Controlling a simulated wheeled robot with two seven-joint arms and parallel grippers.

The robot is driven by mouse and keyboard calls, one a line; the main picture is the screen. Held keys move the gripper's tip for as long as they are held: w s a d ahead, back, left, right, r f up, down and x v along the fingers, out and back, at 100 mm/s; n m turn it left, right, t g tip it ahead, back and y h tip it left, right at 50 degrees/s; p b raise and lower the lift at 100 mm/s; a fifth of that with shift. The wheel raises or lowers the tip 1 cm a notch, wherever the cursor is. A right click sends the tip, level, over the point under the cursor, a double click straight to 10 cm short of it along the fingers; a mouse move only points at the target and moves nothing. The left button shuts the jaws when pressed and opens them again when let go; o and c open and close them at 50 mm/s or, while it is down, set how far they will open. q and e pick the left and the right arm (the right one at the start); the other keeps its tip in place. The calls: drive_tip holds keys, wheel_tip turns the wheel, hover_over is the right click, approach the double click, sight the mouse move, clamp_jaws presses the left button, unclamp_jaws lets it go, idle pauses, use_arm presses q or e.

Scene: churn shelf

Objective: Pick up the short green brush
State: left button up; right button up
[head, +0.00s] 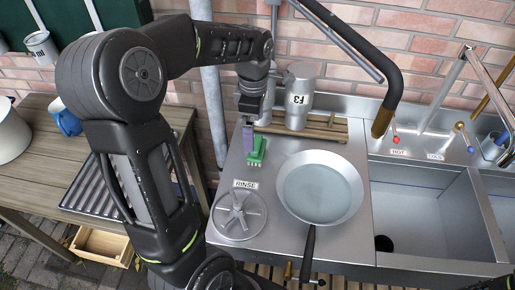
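The short green brush (258,150) stands on the steel sink top, left of the pan, with pale bristles at its bottom. My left arm reaches over from the left, and my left gripper (249,122) points down at the brush's upper left side. A narrow purple piece (248,139) shows between the gripper and the brush; I cannot tell what it belongs to. The gripper's fingers are too small and hidden to show whether they are open or shut, or touch the brush. My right gripper is not in view.
A grey pan (319,187) with a black handle lies right of the brush. A rinse wheel (239,214) is in front. Metal churns (299,98) stand on a wooden rack behind. The sink basin (425,220) and taps are at right, a wooden table (35,183) at left.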

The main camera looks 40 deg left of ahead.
use_arm(q)
drive_tip(key=shift+f, duration=0.85)
drive_tip(key=shift+f, duration=0.1)
wheel_tip(320, 180, down, 5)
drive_tip(key=shift+p, duration=0.75)
drive_tip(key=shift+c, duration=0.6)
drive_tip(key=c, duration=1.3)
drive_tip(key=shift+o, duration=0.2)
wheel_tip(320, 180, up, 10)
drive_tip(key=shift+r+b, duration=0.1)
drive_tip(key=shift+b, duration=0.6)
